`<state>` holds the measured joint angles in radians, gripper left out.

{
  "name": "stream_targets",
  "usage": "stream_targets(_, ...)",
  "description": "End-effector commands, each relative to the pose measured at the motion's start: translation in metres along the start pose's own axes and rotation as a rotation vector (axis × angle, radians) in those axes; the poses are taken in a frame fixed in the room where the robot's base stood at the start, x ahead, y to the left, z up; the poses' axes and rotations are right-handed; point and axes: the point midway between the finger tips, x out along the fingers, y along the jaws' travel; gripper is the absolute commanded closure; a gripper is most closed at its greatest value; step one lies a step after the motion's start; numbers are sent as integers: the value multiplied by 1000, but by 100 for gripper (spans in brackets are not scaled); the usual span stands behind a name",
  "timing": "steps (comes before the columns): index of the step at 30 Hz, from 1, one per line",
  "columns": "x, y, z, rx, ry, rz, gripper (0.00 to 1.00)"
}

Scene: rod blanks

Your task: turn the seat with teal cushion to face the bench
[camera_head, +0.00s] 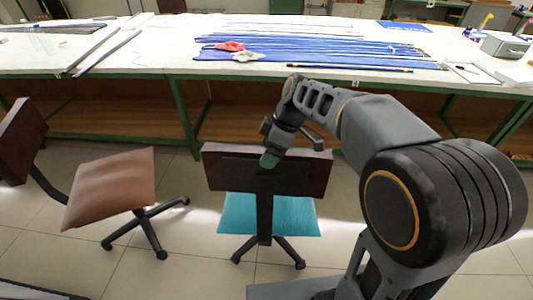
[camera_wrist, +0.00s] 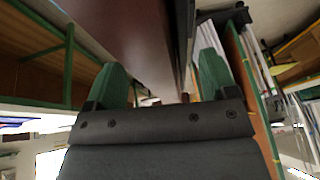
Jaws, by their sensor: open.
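The seat with the teal cushion (camera_head: 290,215) stands in the middle of the head view. Its dark brown backrest (camera_head: 312,175) is on my side, and the cushion lies beyond it toward the bench, so it appears to face the bench. My gripper (camera_head: 271,158) is at the upper middle of the backrest, with one green fingertip showing in front of it. In the wrist view my gripper (camera_wrist: 162,80) is open, and the brown backrest (camera_wrist: 135,35) extends between its two green fingers. I cannot tell if either finger touches it. The bench (camera_head: 150,62) has a pale top and green legs.
A second seat with a brown cushion (camera_head: 115,185) stands to the left, angled, its wheeled base near the teal one. Blue cloth (camera_head: 320,52) with rods and red-and-white gloves (camera_head: 232,47) lies on the bench. Tiled floor is clear between the seats.

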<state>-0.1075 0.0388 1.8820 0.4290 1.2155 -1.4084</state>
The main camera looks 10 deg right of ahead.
Motion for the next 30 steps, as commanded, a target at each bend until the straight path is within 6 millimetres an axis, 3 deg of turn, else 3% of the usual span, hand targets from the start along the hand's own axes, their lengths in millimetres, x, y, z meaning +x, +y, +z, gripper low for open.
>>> stream_targets(6, -48, 0, -1, 1, 0, 5, 21)
stream_targets(15, -99, 0, 0, 1, -1, 2, 21)
stream_targets(21, -116, 0, 0, 0, -1, 1, 21)
stream_targets(30, -120, 0, 0, 0, -1, 0, 21)
